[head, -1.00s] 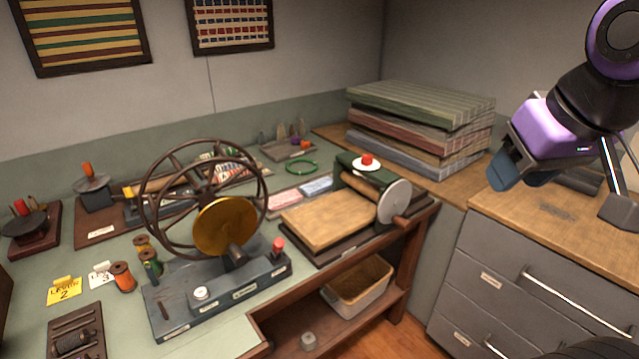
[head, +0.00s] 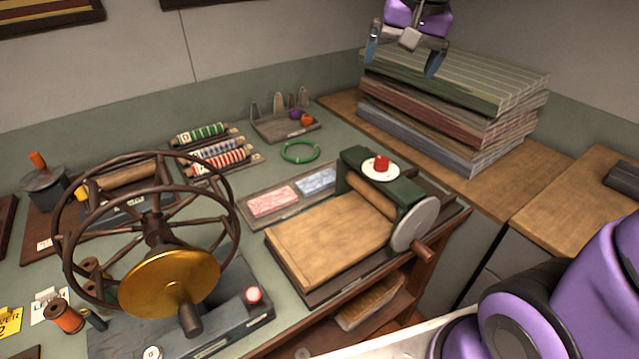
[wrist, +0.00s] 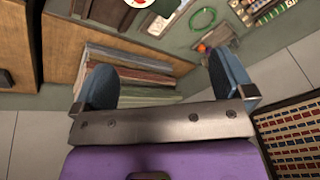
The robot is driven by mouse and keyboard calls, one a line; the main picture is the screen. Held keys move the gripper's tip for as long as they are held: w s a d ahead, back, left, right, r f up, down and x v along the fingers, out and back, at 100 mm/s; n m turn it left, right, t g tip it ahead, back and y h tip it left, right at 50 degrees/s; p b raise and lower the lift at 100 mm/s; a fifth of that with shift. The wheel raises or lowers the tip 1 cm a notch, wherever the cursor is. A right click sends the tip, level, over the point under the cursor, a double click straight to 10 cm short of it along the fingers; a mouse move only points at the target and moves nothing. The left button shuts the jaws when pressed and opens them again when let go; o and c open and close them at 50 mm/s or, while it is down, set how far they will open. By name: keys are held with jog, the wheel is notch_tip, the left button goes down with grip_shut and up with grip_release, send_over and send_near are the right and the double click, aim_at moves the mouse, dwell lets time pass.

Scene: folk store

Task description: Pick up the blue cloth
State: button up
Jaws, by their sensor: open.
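The blue cloth (head: 316,182) is a small flat pale blue patterned piece. It lies in a shallow dark tray (head: 290,209) on the green-grey table, to the right of a pink cloth (head: 272,200) and just behind the roller press. My gripper (head: 404,58) is open and empty, high in front of the stack of folded fabrics and well up and to the right of the blue cloth. Its two blue fingers also show spread apart in the wrist view (wrist: 160,75). In that view the tray is only partly visible near the top edge.
A roller press (head: 372,190) with a red knob stands beside the tray. A large spoked wheel (head: 150,230) rises at the left. A green ring (head: 300,151) lies behind the tray. The folded fabrics (head: 450,105) stand at the back right.

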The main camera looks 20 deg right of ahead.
jog(key=w+a+f+m+g, duration=0.15)
jog(key=w+f, duration=0.35)
jog(key=w, duration=0.5)
jog(key=m+g, duration=0.2)
jog(key=m, duration=0.6)
send_over(318, 180)
notch_tip(318, 180, down, 32)
notch_tip(318, 180, down, 6)
jog(key=shift+w+f, duration=0.1)
jog(key=shift+f, duration=2.55)
jog(key=c, duration=1)
